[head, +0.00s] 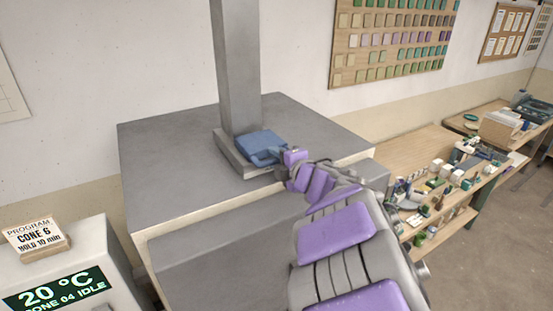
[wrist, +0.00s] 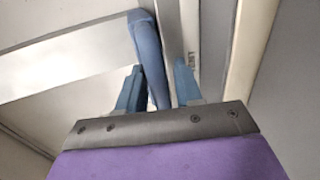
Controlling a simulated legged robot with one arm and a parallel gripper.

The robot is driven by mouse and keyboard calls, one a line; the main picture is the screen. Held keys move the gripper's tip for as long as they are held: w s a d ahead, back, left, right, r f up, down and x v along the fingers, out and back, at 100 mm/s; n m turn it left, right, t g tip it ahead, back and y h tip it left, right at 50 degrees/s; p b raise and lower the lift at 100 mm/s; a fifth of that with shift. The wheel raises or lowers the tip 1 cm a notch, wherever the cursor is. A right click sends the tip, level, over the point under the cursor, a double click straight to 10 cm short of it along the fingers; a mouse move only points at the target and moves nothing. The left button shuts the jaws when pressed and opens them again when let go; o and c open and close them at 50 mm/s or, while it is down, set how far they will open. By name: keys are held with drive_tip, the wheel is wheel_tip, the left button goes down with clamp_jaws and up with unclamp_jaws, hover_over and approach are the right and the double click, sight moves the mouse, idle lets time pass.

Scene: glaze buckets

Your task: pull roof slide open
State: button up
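The roof slide is a blue plate (head: 262,142) lying in a grey frame at the foot of the flue on the grey kiln top. My gripper (head: 272,158) is at the slide's front right edge, by its blue handle. In the wrist view a blue bar (wrist: 148,52), which looks like the handle, runs between the two fingers of my gripper (wrist: 158,85). The left finger is close against the bar, and a gap shows between the bar and the right finger. Whether the left finger touches it I cannot tell.
The grey flue (head: 238,65) rises from the kiln top (head: 165,150) just behind the slide. A controller (head: 60,270) with a lit display stands at the lower left. A wooden bench (head: 400,155) with small items stands at the right. The kiln top in front of the slide is clear.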

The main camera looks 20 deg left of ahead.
drive_tip(key=shift+w+d, duration=0.1)
drive_tip(key=shift+d, duration=0.35)
drive_tip(key=shift+c, duration=1.4)
drive_tip(key=shift+a, duration=0.1)
clamp_jaws()
drive_tip(key=shift+f+b+v, duration=0.1)
drive_tip(key=shift+f+v, duration=0.1)
drive_tip(key=shift+v, duration=0.75)
drive_tip(key=shift+f+b+v, duration=0.1)
drive_tip(key=shift+f+v, duration=0.1)
drive_tip(key=shift+v, duration=0.75)
drive_tip(key=shift+f+b+v, duration=0.1)
drive_tip(key=shift+f+v, duration=0.1)
drive_tip(key=shift+v, duration=0.7)
drive_tip(key=shift+o, duration=1.2)
unclamp_jaws()
drive_tip(key=shift+o, duration=1.1)
drive_tip(key=shift+a, duration=0.15)
